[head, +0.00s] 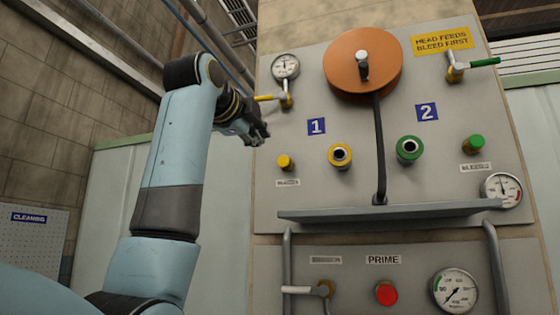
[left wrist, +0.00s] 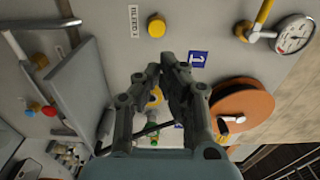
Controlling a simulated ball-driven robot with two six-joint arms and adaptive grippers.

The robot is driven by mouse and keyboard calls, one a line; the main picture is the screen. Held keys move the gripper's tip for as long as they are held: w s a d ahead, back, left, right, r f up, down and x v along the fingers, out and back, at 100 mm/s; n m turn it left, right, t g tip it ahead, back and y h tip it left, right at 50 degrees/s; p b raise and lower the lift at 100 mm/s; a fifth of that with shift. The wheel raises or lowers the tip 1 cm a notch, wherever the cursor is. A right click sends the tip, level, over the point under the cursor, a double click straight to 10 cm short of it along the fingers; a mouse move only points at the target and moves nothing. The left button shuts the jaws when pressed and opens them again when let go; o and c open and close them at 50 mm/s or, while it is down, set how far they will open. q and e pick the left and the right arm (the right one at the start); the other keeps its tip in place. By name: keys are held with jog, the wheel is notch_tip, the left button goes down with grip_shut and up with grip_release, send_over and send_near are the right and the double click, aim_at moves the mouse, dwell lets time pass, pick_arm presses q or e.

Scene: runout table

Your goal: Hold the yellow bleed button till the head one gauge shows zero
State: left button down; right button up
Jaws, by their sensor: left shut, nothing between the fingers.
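The yellow bleed button (head: 286,162) sits low on the left of the grey panel, above a small label. It also shows in the left wrist view (left wrist: 156,27), beyond my fingertips. The head one gauge (head: 286,66) is at the panel's upper left, above the yellow-handled valve (head: 268,98). The gauge also shows in the left wrist view (left wrist: 293,34); its reading is too small to tell. My left gripper (head: 258,136) is shut and empty, up and left of the button and apart from it. My right gripper is not in view.
An orange disc (head: 345,70) and a black hanging bar stand out from the panel. A yellow-ringed socket (head: 340,156), a green-ringed socket (head: 409,149) and a green button (head: 473,145) lie to the right. A grey shelf (head: 390,211) juts out below. A red button (head: 386,293) is lower down.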

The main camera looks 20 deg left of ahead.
aim_at(283, 159)
pick_arm(q)
jog(key=shift+w, duration=0.1)
